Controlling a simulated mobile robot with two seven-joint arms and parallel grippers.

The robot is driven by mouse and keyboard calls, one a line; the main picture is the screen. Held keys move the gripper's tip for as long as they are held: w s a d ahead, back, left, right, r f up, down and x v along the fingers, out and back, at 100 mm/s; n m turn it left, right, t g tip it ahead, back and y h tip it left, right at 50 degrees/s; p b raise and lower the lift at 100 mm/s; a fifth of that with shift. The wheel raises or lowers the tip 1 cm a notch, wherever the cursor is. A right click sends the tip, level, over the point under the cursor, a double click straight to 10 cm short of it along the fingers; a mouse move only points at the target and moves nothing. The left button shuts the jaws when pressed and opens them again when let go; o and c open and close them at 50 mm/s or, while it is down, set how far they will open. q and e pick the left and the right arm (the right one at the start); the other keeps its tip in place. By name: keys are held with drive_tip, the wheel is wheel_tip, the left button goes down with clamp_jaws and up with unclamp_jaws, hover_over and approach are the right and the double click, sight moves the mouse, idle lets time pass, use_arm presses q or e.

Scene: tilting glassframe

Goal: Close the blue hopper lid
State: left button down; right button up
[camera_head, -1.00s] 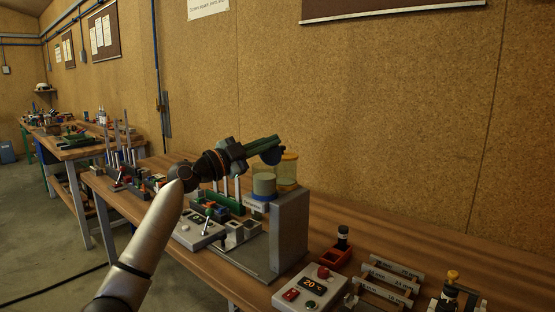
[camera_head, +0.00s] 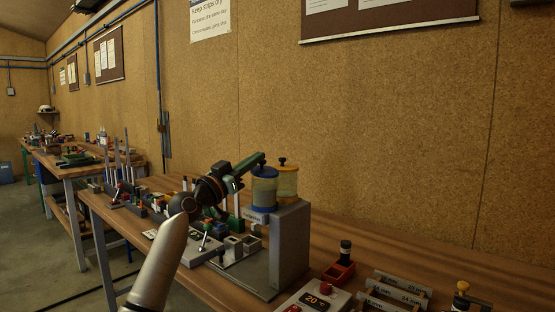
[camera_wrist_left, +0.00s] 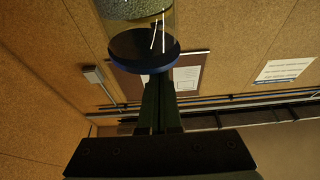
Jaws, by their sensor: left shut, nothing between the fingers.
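The blue hopper (camera_head: 264,190) is a clear jar with pale contents and a blue base, on the grey stand. Its blue lid (camera_head: 265,172) looks about level across the jar's top in the head view. The lid also shows in the left wrist view (camera_wrist_left: 143,50) as a dark disc with a blue edge, near a jar. I cannot tell whether it sits fully down. My left gripper (camera_head: 260,158) is shut and empty, its green fingers reaching to just above the lid. Contact is unclear, and the fingers partly hide the lid's top. My right gripper is not in view.
A yellow-lidded hopper (camera_head: 288,183) stands close beside the blue one. The grey stand (camera_head: 289,245) rises in front. A control box with a display (camera_head: 317,301), a red holder (camera_head: 339,272) and slotted racks (camera_head: 402,284) lie to the right on the wooden bench.

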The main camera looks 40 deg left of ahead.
use_arm(q)
drive_tip(key=shift+a+f, duration=0.2)
drive_tip(key=shift+f, duration=0.15)
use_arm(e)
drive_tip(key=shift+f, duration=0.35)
use_arm(q)
drive_tip(key=shift+r, duration=0.1)
